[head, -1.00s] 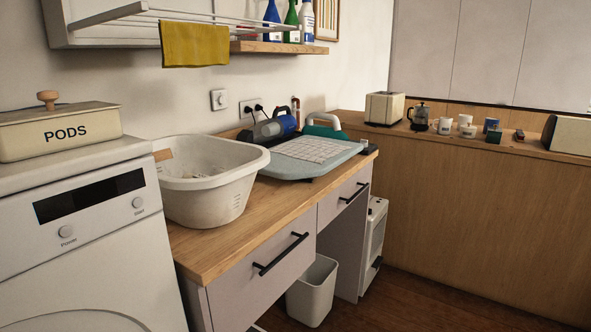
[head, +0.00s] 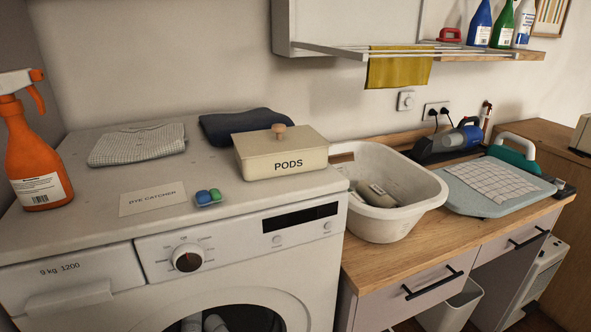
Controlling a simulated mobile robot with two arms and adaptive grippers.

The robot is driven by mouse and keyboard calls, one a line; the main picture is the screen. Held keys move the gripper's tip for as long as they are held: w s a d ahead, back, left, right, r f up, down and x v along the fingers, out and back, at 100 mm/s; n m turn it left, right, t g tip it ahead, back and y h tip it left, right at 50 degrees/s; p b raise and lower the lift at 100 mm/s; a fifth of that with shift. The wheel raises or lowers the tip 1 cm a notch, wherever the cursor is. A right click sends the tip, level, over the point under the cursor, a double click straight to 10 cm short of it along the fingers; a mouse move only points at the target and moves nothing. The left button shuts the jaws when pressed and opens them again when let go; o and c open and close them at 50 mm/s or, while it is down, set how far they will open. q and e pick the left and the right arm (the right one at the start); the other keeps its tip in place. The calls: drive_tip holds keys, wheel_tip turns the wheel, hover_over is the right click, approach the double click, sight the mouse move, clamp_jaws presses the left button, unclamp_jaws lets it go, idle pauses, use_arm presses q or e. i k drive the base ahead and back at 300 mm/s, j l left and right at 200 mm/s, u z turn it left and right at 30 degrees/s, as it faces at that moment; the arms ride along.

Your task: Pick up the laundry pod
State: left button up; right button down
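A small laundry pod (head: 208,197), coloured blue and green, lies on top of the washing machine (head: 120,231) near its front edge. It sits in front of and to the left of the cream PODS box (head: 283,160), apart from it. The box has a lid with a wooden knob. A white DYE CATCHER sheet (head: 152,199) lies just left of the pod. Neither of my grippers is in the head view.
An orange spray bottle (head: 34,160) stands at the left. A folded checked cloth (head: 137,144) and a dark folded cloth (head: 247,126) lie behind. A white basin (head: 425,194) stands right of the machine. A drying rack with a yellow cloth (head: 399,68) hangs above.

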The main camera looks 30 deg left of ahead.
sight(203, 198)
drive_tip(key=u, duration=1.55)
drive_tip(key=k+j, duration=0.1)
drive_tip(key=j, duration=0.15)
